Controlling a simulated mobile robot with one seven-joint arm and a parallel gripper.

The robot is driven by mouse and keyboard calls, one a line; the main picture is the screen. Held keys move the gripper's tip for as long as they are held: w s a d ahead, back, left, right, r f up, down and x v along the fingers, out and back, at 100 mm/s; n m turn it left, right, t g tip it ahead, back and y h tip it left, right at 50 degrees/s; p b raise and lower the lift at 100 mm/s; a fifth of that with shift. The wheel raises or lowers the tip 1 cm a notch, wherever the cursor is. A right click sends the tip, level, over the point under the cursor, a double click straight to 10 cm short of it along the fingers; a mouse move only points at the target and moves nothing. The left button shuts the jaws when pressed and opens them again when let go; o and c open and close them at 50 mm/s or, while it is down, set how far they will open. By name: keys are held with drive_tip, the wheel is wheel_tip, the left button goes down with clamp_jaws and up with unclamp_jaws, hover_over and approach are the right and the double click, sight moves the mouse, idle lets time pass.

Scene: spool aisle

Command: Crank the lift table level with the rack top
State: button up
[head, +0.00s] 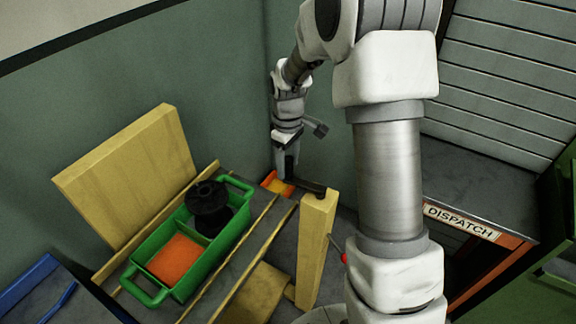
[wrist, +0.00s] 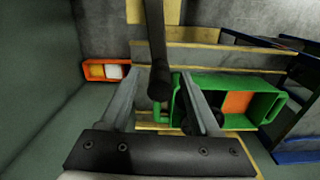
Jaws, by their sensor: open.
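The lift table (head: 222,283) appears to be the grey deck with wooden rails. A wooden post (head: 316,248) stands at its right end, with a black crank arm (head: 305,185) at the top. In the wrist view the crank (wrist: 155,40) is a dark bar ending in a rounded grip between my fingers. My gripper (head: 284,170) is at the crank's far end; its fingers (wrist: 160,78) are open around the grip, and contact cannot be told. A dark-topped rack (head: 475,185) labelled DISPATCH is at the right. I cannot tell the height difference between them.
A green tote (head: 178,277) on the deck holds a black spool (head: 208,208) and an orange block (head: 176,261). A wooden panel (head: 130,175) stands behind. A small orange bin (wrist: 91,70) is near the wall. A red-tipped lever (head: 343,258) is beside the post. Blue furniture (head: 50,290) is left.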

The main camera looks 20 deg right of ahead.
drive_tip(key=shift+f, duration=0.45)
drive_tip(key=shift+c, duration=0.2)
clamp_jaws()
drive_tip(key=shift+r, duration=0.1)
idle(0.8)
